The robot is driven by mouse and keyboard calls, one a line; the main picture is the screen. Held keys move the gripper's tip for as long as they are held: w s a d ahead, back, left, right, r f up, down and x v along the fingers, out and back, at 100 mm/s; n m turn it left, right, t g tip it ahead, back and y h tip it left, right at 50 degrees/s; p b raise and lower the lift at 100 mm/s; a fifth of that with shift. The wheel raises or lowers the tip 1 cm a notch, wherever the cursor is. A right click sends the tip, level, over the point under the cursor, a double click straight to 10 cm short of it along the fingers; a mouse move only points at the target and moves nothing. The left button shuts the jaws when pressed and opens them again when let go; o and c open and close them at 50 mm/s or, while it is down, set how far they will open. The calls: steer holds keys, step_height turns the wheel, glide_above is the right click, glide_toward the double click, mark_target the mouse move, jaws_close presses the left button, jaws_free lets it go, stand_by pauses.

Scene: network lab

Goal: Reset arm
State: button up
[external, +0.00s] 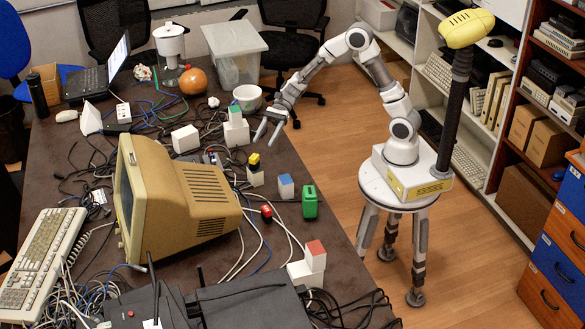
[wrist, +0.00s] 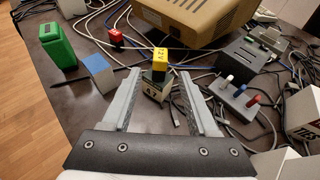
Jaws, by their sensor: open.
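My gripper (external: 267,131) hangs over the right edge of the dark table, at the end of my bent arm. It is open and empty. In the wrist view my gripper's two fingers (wrist: 163,100) point at a small yellow-topped block (wrist: 160,62) labelled 12V, which sits on a dark and white block (wrist: 156,87). The fingers appear apart from both. In the external view the yellow-topped block (external: 254,161) stands on the table below the gripper.
A green container (external: 309,203), a blue-topped cube (external: 286,187) and a red block (external: 266,211) stand on the table (external: 255,265). A beige monitor (external: 180,195) and many cables crowd it. Open floor (external: 330,115) lies to the right; shelves stand beyond.

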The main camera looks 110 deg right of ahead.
steer(key=s+a+r+n+g+h+b, duration=0.15)
steer(key=s+a+n+g, duration=0.25)
steer(key=s+a+n, duration=0.5)
steer(key=s+a+r+n+g+h+b, duration=0.1)
steer(key=s+a+r+n+g, duration=0.3)
steer(key=s+a, duration=0.8)
steer(key=s+d+r+n+t+h+p, duration=0.35)
steer(key=s+d+n+h, duration=0.35)
steer(key=n, duration=0.6)
step_height(320, 180, up, 19)
steer(key=w+d+n+p, duration=0.1)
steer(key=d+p, duration=0.1)
steer(key=p, duration=1.6)
steer(key=shift+w+f, duration=0.15)
steer(key=shift+w, duration=0.05)
